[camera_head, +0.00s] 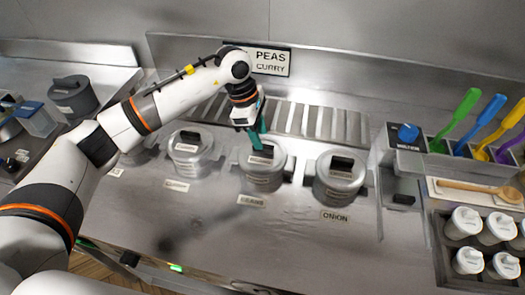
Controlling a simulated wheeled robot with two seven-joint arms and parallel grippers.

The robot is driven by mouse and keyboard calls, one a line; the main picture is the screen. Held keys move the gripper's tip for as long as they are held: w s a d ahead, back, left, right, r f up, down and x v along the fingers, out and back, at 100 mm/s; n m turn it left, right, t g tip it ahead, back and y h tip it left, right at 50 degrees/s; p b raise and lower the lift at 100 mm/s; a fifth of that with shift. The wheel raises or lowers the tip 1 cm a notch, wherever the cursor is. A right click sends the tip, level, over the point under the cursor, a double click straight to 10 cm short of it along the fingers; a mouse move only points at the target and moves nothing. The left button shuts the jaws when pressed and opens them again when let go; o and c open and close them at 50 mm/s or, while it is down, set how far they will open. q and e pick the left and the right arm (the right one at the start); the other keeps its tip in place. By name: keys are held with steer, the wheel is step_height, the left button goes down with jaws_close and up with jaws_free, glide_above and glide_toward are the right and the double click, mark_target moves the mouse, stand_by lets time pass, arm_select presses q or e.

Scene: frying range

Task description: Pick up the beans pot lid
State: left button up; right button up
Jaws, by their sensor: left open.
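The beans pot lid (262,154) is a round grey lid with a dark block handle, on the pot behind the label that reads BEANS (251,200). My left gripper (256,140), with teal fingers, points down just above the lid at its upper left. It is open and holds nothing that I can see. I cannot tell whether the fingertips touch the handle. My right gripper is not in view.
A similar lidded pot (340,177) labelled ONION stands to the right, and another lidded pot (192,150) to the left. A slatted rack (315,122) lies behind. Colored utensils (462,115) and several white-lidded jars (465,222) are at the right. The front counter is clear.

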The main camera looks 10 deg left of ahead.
arm_select(q)
steer(key=shift+p+x, duration=0.35)
steer(key=shift+x, duration=0.8)
steer(key=shift+d+f, duration=0.1)
steer(key=shift+f, duration=0.45)
jaws_close()
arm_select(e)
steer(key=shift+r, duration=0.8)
arm_select(q)
steer(key=shift+r, duration=0.1)
